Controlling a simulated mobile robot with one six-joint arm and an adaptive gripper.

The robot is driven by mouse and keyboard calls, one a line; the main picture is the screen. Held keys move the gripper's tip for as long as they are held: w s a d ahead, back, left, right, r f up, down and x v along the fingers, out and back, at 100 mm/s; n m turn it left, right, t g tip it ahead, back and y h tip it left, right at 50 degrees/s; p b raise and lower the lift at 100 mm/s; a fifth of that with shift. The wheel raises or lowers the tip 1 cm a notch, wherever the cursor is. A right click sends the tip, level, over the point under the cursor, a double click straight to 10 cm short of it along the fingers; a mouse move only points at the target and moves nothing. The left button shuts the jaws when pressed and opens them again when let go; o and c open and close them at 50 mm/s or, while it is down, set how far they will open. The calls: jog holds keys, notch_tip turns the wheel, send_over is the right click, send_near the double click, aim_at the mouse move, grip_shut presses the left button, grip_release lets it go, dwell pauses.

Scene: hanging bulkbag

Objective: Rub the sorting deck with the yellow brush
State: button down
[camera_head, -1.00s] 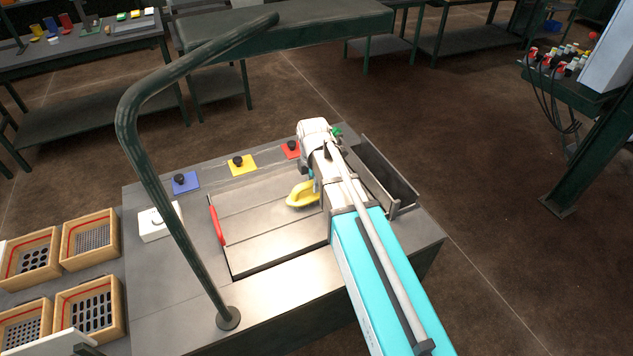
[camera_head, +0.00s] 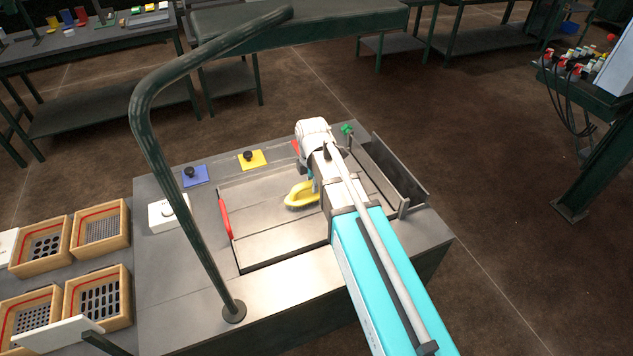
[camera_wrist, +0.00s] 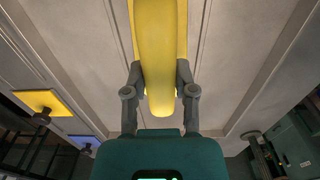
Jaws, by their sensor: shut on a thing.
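The sorting deck (camera_head: 268,222) is a grey metal panel in the bench top, with a red handle (camera_head: 225,218) along its left edge. The yellow brush (camera_head: 297,194) is low over the deck's right half, bristles down; whether they touch the surface I cannot tell for certain. In the wrist view the brush's yellow handle (camera_wrist: 160,35) runs between the two fingers of my gripper (camera_wrist: 160,72), which is shut on it. In the head view my arm hides most of the gripper and part of the brush.
Blue (camera_head: 195,178) and yellow (camera_head: 254,160) plates with black knobs lie behind the deck. A dark green bent post (camera_head: 175,190) rises at the front left. A narrow open trough (camera_head: 395,180) borders the right. Wooden sieve boxes (camera_head: 100,229) stand left.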

aim_at(301, 185)
jog(key=shift+a, duration=0.1)
dwell(0.3)
jog(key=shift+s+a, duration=0.3)
jog(key=shift+a, duration=0.5)
jog(key=shift+s+a, duration=0.25)
jog(key=shift+a, duration=0.5)
jog(key=shift+a, duration=0.1)
jog(key=shift+s+a+f, duration=0.1)
jog(key=shift+s+a, duration=0.2)
jog(key=shift+a, duration=0.45)
jog(key=shift+s+a, duration=0.3)
jog(key=shift+a, duration=0.4)
jog(key=shift+a, duration=0.15)
jog(key=shift+s+a, duration=0.25)
jog(key=shift+a, duration=0.5)
jog(key=shift+s+a, duration=0.2)
jog(key=shift+a, duration=0.5)
jog(key=shift+d, duration=0.1)
jog(key=shift+w+d, duration=0.3)
jog(key=shift+d, duration=0.45)
jog(key=shift+w+d, duration=0.25)
jog(key=shift+d, duration=0.5)
